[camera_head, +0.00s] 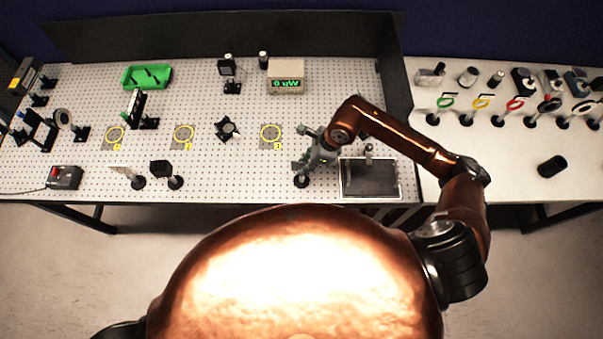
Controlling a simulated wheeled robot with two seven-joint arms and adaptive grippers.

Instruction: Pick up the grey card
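My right gripper (314,158) is over the front of the perforated board, its arm reaching in from the right. It is right beside a small grey card (298,166) on a post with a round black base (301,182). The gripper partly covers the card, and the view is too small to tell whether the fingers are closed on it. The base appears to be at the board surface. My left gripper is out of view.
A dark, light-rimmed tray (397,190) lies just right of the gripper. A pale card (122,170) and a black block (161,168) stand front left. A green tray (129,77) and a display box (286,70) are behind. Dark panels (200,38) enclose the back and right.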

